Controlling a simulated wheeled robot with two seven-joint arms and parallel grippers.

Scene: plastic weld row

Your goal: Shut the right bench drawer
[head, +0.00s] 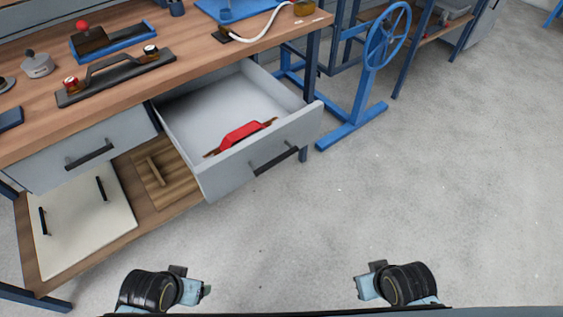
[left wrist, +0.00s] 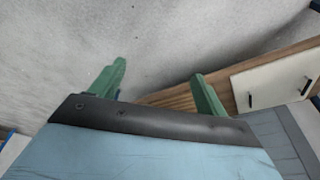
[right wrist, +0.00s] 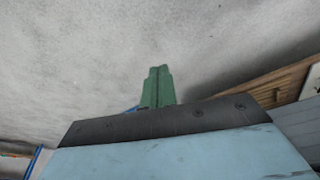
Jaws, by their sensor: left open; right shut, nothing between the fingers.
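The right bench drawer (head: 213,101) is pulled well out from under the wooden bench. Its grey front (head: 255,158) carries a dark bar handle (head: 276,160). A red-handled tool (head: 240,134) lies inside, close to the front panel. My left gripper (left wrist: 160,85) is open and empty, its green fingers apart over the floor and the lower shelf edge. My right gripper (right wrist: 157,86) is shut, its green fingers together with nothing between them. In the head view both arms show at the bottom, well apart from the drawer; the fingertips are mostly hidden there.
The left drawer (head: 88,152) is closed. A blue stand with a handwheel (head: 387,35) stands right of the bench. The grey floor (head: 420,190) before the bench is clear.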

